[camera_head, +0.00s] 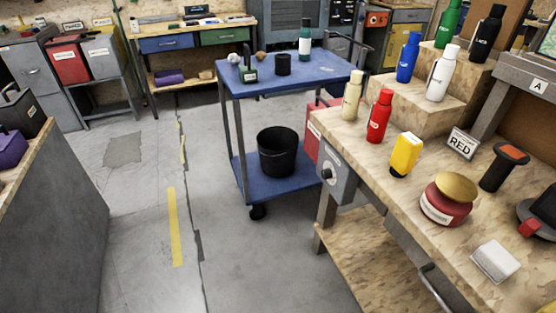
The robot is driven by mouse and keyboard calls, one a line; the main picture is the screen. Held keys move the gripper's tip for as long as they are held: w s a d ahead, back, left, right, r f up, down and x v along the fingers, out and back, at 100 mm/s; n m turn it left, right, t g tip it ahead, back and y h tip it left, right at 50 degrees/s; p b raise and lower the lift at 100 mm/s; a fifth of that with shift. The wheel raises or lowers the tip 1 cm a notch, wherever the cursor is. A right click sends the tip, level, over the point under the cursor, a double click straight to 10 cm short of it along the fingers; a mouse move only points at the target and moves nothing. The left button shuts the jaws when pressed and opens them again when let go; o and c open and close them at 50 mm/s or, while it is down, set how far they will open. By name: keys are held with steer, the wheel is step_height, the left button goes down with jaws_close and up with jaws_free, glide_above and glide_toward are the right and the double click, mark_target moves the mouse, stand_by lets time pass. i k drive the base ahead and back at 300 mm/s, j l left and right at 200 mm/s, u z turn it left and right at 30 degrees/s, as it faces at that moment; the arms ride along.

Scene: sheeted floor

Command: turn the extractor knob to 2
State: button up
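A small dark knob (327,174) sits on the box's face and appears to be the extractor knob. A pale label strip shows on the box above the knob. The knob's pointer and any position numbers are too small to read. My gripper is not in view, and nothing touches the knob.
The workbench (390,182) carries several bottles, a yellow container (405,154), a red tin (446,200) and a sign reading RED (463,143). A blue trolley (318,70) with a black bucket (278,152) stands close behind the box.

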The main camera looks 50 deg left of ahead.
mark_target(325, 174)
steer(key=u, duration=1.15)
